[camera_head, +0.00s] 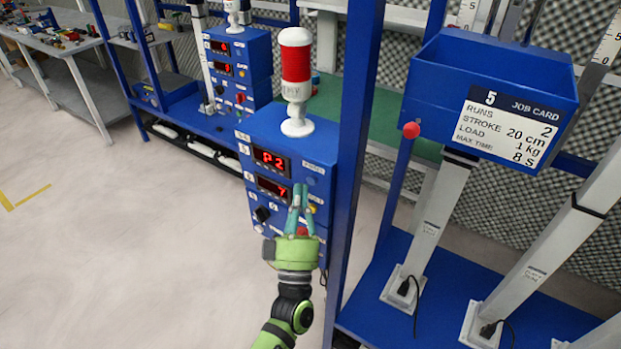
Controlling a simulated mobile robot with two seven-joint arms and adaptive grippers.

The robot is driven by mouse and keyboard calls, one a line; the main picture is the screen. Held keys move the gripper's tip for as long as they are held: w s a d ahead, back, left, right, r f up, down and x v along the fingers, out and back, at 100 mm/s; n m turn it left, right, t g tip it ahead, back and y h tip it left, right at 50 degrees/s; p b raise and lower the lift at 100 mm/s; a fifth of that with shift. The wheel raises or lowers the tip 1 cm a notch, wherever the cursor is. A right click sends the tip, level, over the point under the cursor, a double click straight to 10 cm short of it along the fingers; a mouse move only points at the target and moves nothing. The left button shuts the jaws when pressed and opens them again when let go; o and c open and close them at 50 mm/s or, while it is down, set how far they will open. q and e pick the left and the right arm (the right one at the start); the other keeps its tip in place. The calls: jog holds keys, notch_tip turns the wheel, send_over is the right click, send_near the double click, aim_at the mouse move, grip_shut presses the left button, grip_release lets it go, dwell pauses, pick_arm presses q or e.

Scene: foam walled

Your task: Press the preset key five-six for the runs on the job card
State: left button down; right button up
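The blue control box (292,150) stands in front of me with a red-and-white lamp on top. Its upper red display (271,161) reads "P2" and its lower display (272,188) reads "7". Small keys and labels sit on its front; their lettering is too small to read. The job card (507,126) on the blue bin is headed 5 and reads runs 2, stroke 20 cm, load 1 kg, max time 8 s.
A blue post (354,130) stands just right of the box. The blue bin (490,75) and grey columns are farther right, with a red knob (411,130) beside them. A second control box (237,65) stands behind. Floor at left is clear.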

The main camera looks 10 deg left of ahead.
pick_arm(q)
jog(key=s, duration=0.1)
jog(key=s+a+p, duration=0.1)
jog(key=s, duration=0.1)
jog(key=s+p, duration=0.1)
jog(key=shift+s+a, duration=0.35)
dwell(0.8)
